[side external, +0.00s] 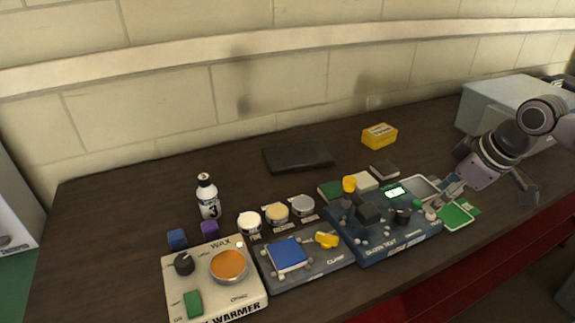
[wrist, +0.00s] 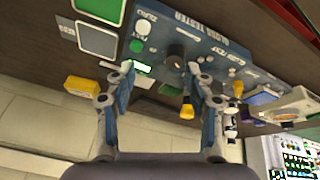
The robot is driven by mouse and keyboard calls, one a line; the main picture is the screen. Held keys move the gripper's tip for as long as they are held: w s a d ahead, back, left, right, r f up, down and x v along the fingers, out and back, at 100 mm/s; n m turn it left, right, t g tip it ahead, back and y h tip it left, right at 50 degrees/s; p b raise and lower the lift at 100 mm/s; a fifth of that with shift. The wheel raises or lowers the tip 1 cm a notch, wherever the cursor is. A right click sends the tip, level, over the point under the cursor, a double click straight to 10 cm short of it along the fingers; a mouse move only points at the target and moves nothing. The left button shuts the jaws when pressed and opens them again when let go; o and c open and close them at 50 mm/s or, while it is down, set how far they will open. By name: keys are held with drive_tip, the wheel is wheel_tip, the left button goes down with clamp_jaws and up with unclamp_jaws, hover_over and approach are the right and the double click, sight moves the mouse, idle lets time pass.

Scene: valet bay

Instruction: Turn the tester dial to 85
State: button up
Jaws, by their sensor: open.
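The blue gloss tester (side external: 372,248) stands at the right of the row of devices on the dark bench. Its black round dial (side external: 402,215) is on the top panel, near a lit green display (side external: 395,192). In the wrist view the tester (wrist: 205,35) appears upside down, with the dark dial (wrist: 175,60) just beyond the fingertips and the display (wrist: 141,67) beside the left finger. My gripper (side external: 439,204) is above the tester's right edge. In the wrist view my gripper (wrist: 159,72) is open and holds nothing. The dial's reading is too small to tell.
A wax warmer (side external: 215,285) and a clamp unit (side external: 305,268) stand left of the tester. A yellow box (side external: 379,135) sits behind. A green pad (side external: 456,216) lies at right.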

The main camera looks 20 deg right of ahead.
sight(404, 212)
drive_tip(key=w+a+r+n+g, duration=0.3)
drive_tip(key=w+r+n+g, duration=0.15)
drive_tip(key=n, duration=0.45)
drive_tip(key=shift+a+f, duration=0.1)
drive_tip(key=shift+f, duration=5.65)
clamp_jaws()
